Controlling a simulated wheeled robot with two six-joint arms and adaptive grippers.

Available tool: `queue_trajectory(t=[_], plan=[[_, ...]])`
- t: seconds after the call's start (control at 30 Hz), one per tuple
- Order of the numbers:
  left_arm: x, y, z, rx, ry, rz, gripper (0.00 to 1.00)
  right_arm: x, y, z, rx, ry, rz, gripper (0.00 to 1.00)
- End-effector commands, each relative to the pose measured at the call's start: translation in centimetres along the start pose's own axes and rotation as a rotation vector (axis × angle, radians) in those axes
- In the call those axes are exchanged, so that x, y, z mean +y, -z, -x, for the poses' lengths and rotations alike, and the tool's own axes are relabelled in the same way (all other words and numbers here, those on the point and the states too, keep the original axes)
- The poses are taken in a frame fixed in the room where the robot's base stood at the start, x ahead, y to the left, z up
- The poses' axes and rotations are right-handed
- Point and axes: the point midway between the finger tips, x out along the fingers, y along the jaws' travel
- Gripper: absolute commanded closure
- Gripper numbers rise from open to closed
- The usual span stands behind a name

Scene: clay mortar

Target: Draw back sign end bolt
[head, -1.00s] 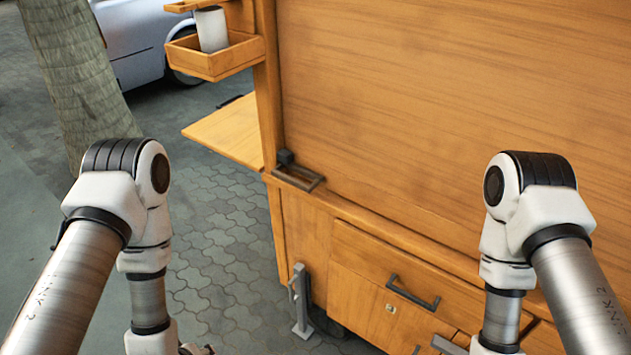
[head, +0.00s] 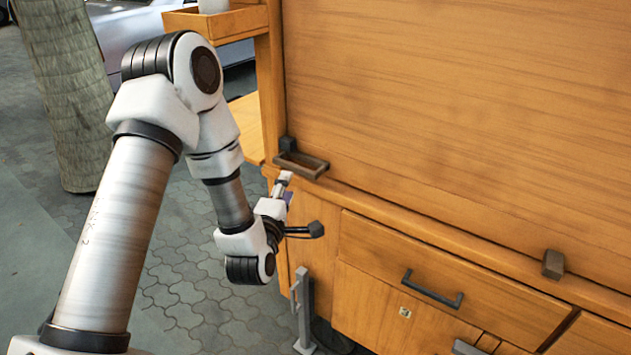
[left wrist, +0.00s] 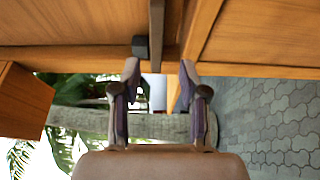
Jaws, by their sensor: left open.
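The end bolt (head: 303,164) looks like a dark metal bar or loop beside a small dark block, at the left end of the cart's wooden ledge. It also shows in the left wrist view as a dark bar (left wrist: 157,30) running down from the top edge, with the block at its left. My left gripper (head: 285,188) is just below and in front of the bolt in the head view. In the left wrist view my left gripper (left wrist: 160,75) is open and empty, the bar's end near the gap between its fingertips. I cannot tell if they touch. My right gripper is not in view.
The large wooden panel (head: 450,110) rises above the ledge. Another dark block (head: 553,264) sits on the ledge at right. Below are a drawer handle (head: 432,289) and a grey metal leg (head: 303,310). A tree trunk (head: 62,90) and open paving lie left.

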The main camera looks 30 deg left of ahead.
Motion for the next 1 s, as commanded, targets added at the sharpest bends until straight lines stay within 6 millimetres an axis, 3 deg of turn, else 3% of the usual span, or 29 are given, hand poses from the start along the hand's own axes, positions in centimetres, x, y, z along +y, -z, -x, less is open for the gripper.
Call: queue_trajectory(t=[0.17,0.5,0.8,0.83,0.93,1.0], plan=[[0.6,0.0,-1.2,0.001,-0.016,0.005,0.57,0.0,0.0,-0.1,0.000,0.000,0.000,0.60],[0.5,-0.1,-7.1,-0.001,-0.013,0.003,0.57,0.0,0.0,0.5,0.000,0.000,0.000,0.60],[0.5,-0.1,-8.0,-0.002,-0.011,0.003,0.57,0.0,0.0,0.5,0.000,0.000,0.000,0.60],[0.5,-0.1,-8.0,-0.002,-0.011,0.003,0.60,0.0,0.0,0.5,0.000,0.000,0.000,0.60],[0.5,-0.1,-7.9,-0.002,-0.011,0.002,0.96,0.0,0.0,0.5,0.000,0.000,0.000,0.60],[0.5,-0.1,-7.9,-0.002,-0.011,0.002,1.00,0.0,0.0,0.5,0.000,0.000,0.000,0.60]])
